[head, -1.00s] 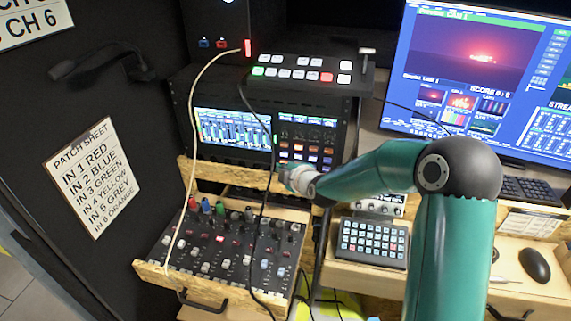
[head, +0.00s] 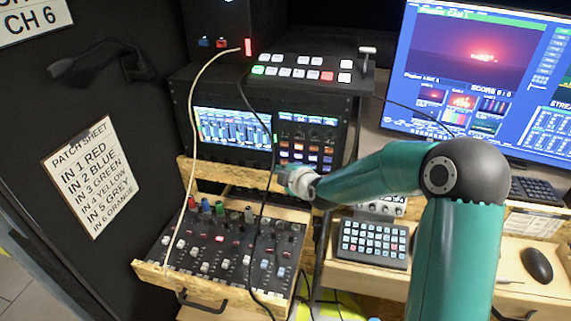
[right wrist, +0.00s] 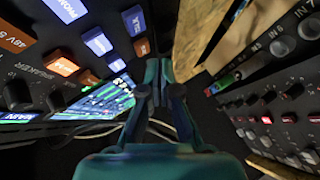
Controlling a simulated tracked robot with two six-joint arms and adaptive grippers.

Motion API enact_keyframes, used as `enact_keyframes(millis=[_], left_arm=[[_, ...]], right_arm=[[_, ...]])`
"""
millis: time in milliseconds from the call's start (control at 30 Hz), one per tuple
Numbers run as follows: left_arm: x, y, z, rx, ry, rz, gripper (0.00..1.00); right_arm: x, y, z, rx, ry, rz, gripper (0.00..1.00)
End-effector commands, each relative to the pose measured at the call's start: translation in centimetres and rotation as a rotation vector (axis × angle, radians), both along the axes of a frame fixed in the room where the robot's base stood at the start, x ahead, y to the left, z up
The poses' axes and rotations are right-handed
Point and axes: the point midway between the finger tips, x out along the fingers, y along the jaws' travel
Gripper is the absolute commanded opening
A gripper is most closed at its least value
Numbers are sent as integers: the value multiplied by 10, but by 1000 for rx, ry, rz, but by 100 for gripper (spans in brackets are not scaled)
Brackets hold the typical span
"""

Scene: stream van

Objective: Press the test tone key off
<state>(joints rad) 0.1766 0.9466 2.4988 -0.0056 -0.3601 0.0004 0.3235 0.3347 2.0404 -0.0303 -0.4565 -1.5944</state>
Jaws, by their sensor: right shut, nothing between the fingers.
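The rack unit (head: 308,130) with lit orange, white and blue keys stands behind my right gripper in the head view. Its keys, such as an orange key (right wrist: 63,64) and a blue key (right wrist: 97,41), show large at the left of the right wrist view. I cannot tell which is the test tone key; no label I can read names it. My right gripper (head: 284,177) is shut and empty, just below and in front of the keys. Its closed fingers (right wrist: 160,80) point past the keys, apart from them as far as I can tell. My left gripper is not in view.
An open drawer with a fader mixer (head: 219,240) lies below. A cream cable (head: 190,130) and a black cable hang in front of the rack. A switcher panel (head: 300,72) sits on top. A keypad (head: 372,243) and mouse (head: 536,265) lie right.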

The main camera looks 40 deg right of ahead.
Motion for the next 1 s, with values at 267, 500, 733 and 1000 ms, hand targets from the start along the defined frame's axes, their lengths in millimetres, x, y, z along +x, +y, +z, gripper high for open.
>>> enact_keyframes(millis=[267, 500, 733, 1000], left_arm=[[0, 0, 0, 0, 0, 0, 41], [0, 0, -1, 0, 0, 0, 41], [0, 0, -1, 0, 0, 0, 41], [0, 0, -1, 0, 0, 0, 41]], right_arm=[[-3, 4, 0, 1, -1, 0, 0], [-17, 21, 0, 0, -1, 2, 0], [-32, 39, 1, 1, -1, 3, 0], [-39, 46, 0, -1, 0, 1, 0]])
